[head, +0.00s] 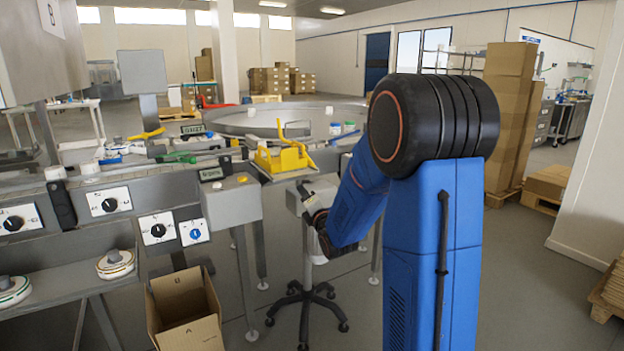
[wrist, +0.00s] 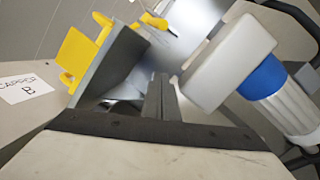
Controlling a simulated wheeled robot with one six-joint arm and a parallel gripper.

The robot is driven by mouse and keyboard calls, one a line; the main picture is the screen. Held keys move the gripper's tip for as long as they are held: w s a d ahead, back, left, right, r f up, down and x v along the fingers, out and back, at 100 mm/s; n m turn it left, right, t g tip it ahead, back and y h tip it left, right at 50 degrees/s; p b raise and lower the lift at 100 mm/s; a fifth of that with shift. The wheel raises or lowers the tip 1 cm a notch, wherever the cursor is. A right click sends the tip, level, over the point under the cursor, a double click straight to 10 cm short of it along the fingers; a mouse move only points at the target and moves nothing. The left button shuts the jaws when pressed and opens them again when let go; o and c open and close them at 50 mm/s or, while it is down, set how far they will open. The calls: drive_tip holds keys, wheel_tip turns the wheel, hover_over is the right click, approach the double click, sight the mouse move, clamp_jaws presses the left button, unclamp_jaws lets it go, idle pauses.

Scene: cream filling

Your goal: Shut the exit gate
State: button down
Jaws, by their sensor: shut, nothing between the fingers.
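No part is labelled as the exit gate, so I cannot tell for certain which piece it is. A yellow bracket-like part (head: 284,158) with an upright arm stands at the end of the conveyor, above the grey box. A yellow part on a grey plate also shows at upper left in the wrist view (wrist: 78,55). My gripper (wrist: 158,88) is shut and empty, its fingertips between the grey plate and a white block (wrist: 228,62). I cannot tell whether they touch either one. In the head view my gripper (head: 306,190) is small, right of the grey box and below the yellow part.
A "CAPPER B" label (wrist: 24,88) lies at left. A blue-and-white ribbed piece (wrist: 280,95) is close at right. A wheeled stand (head: 306,292) and an open cardboard box (head: 185,312) are on the floor below. A large round table (head: 290,113) stands behind.

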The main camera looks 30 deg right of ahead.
drive_tip(key=s+d+f+n+t, duration=0.1)
drive_tip(key=d+f+n+t, duration=0.3)
drive_tip(key=n, duration=0.6)
drive_tip(key=shift+d+f+t+y, duration=0.3)
drive_tip(key=shift+d+t+y, duration=0.1)
drive_tip(key=shift+d+t, duration=0.8)
drive_tip(key=shift+r, duration=0.1)
drive_tip(key=x, duration=0.9)
drive_tip(key=shift+w+r, duration=0.2)
drive_tip(key=shift+r, duration=0.05)
drive_tip(key=shift+r, duration=0.1)
